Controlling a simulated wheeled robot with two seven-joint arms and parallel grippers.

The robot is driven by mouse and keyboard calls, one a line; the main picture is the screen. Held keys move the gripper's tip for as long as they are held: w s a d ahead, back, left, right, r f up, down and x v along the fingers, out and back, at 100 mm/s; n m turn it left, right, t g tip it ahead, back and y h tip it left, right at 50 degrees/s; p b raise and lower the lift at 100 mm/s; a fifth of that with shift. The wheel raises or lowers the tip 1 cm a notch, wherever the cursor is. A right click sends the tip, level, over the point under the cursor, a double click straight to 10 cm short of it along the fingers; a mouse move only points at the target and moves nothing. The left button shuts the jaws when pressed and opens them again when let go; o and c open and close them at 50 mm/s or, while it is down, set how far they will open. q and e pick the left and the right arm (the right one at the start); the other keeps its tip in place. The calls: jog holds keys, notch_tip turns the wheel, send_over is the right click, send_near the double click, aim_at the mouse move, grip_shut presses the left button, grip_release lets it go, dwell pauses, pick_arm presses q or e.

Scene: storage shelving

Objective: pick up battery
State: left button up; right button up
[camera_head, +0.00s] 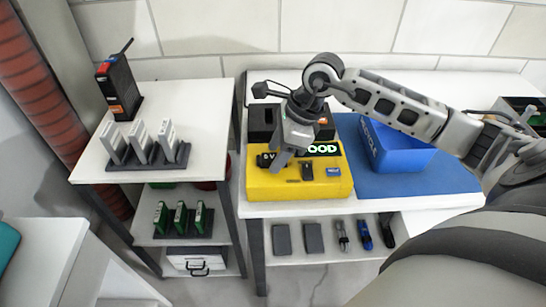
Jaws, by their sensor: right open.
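A yellow tester box (275,185) with a lit green display reading "OOD" (323,149) sits on the right table. My right gripper (287,158) is open just above its top, pointing down. A small dark block (268,160) lies beside the fingers; whether it is the battery I cannot tell, and whether the fingers touch it is unclear. A dark block with an orange mark (325,131) stands behind the gripper, partly hidden by it. Two flat dark blocks (282,239) (314,238) lie on the lower shelf. My left gripper is not in view.
A blue bin (400,155) stands on a blue mat (450,178) right of the tester. A black radio (120,88) and a rack of grey-white devices (147,163) stand on the left table. Tools (364,234) lie on the right lower shelf.

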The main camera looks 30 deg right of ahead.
grip_shut()
jog(key=shift+r, duration=0.1)
